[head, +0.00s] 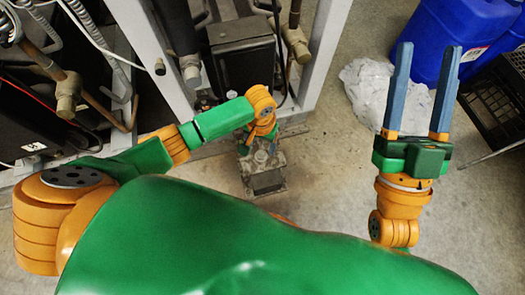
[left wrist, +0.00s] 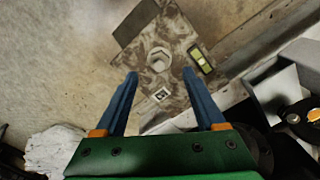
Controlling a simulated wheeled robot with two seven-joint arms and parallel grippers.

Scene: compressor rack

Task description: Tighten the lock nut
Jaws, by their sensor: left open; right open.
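The lock nut (left wrist: 160,58) is a pale hexagonal nut on a worn, mottled metal plate (left wrist: 165,25), seen in the left wrist view. In the head view the metal block (head: 266,182) stands on the floor in front of the rack, and my left gripper hides the nut there. My left gripper (head: 262,142) points down over the block. In the left wrist view its blue fingers (left wrist: 160,73) are open, with the nut just beyond and between the tips; I cannot tell the height gap. My right gripper (head: 424,48) is open and empty, off to the right.
The compressor rack (head: 325,45) with pipes and hoses stands close behind the block. A blue drum (head: 440,35), a crumpled white cloth (head: 366,90) and a black crate (head: 498,105) are at the right. The floor right of the block is clear.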

